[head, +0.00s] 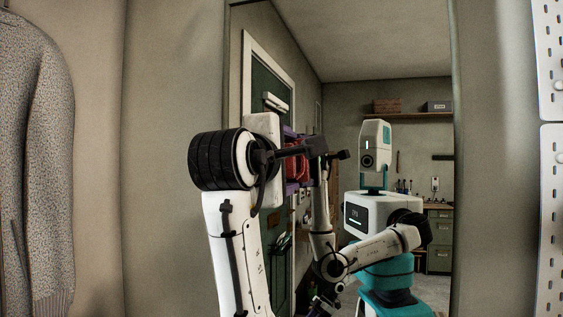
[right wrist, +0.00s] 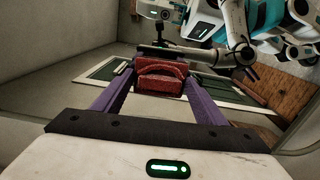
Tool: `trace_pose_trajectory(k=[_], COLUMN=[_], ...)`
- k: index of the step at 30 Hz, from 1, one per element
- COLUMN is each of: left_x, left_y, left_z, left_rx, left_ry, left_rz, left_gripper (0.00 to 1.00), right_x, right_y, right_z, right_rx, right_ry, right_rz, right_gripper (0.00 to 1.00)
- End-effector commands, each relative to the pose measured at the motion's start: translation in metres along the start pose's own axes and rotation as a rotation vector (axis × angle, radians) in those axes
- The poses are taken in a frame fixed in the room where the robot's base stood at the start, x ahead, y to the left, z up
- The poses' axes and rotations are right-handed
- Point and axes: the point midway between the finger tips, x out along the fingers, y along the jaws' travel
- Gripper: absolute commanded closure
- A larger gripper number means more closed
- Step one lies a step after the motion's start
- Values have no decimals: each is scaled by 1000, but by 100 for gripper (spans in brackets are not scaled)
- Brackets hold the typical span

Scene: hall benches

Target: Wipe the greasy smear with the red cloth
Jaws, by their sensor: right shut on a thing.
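My right gripper (right wrist: 158,85) is shut on the red cloth (right wrist: 160,76), held between its two purple fingers. In the head view the red cloth (head: 292,161) shows partly behind my right arm and wrist, in front of the tall mirror (head: 345,55). The gripper (head: 294,158) points at the glass. I cannot tell whether the cloth touches it. I cannot make out the greasy smear in either view. My left gripper is not directly in view.
The mirror reflects me, a green door, a shelf with boxes and drawers. A grey knitted garment (head: 35,165) hangs at the far left. A white pegboard (head: 551,210) stands at the right edge. Bare wall (head: 170,150) lies left of the mirror.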

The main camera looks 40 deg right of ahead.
Motion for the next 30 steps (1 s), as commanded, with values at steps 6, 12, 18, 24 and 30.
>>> trace_pose_trajectory(k=[6,12,18,24,30], left_x=[2,3,4,5,5], left_y=[0,0,0,0,0], left_z=[3,3,5,6,6], left_rx=[0,0,0,0,0], left_ry=[-1,-1,-1,-1,-1], left_rz=[0,0,0,0,0], left_gripper=[69,69,69,69,69], right_x=[0,0,1,1,2], right_y=[-1,-1,-2,-3,-3], right_z=[19,26,41,58,65], right_rx=[2,0,3,2,1], right_ry=[-1,0,-2,-2,-1], right_rz=[-1,0,0,0,-1], right_gripper=[52,52,52,52,52])
